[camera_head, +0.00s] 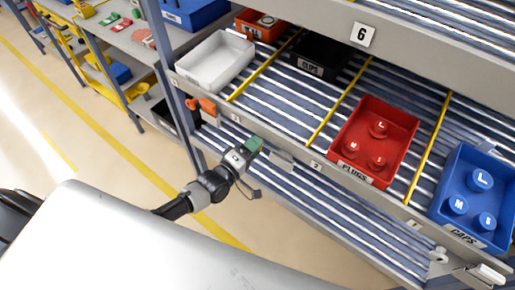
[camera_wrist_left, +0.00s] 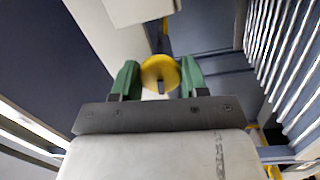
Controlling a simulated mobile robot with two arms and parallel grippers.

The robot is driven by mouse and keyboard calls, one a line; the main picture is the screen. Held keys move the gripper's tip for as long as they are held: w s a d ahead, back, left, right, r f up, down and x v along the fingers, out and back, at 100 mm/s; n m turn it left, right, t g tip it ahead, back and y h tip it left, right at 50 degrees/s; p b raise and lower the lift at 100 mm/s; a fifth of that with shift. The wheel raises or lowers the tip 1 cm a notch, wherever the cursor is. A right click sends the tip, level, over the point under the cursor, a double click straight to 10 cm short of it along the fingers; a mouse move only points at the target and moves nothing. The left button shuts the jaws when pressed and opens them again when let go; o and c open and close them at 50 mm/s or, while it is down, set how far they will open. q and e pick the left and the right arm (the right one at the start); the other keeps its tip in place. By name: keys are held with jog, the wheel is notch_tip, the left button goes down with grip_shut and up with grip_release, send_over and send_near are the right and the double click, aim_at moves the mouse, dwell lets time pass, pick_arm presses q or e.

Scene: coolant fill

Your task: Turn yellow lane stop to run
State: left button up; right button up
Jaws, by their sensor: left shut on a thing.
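In the left wrist view, a round yellow knob (camera_wrist_left: 160,73), taken as the yellow lane stop, sits between the green fingertips of my left gripper (camera_wrist_left: 158,80). The gripper is shut on it. In the head view my left gripper (camera_head: 254,145) is at the front edge of the rack, between the lane labels 3 and 2. There it hides the knob, and whether the stop is at run cannot be told. My right gripper does not show.
The sloped roller rack (camera_head: 290,95) holds a white bin (camera_head: 216,62), a red PLUGS bin (camera_head: 398,116) and a blue CAPS bin (camera_head: 497,165). An orange part (camera_head: 201,104) is on the rack's front at left. A grey bracket (camera_head: 280,158) is just right of my gripper. Floor lies open at left.

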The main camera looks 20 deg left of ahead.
pick_arm(q)
jog(key=shift+n+b, duration=0.45)
jog(key=shift+n, duration=0.55)
jog(key=o, duration=1.3)
jog(key=shift+s, duration=0.1)
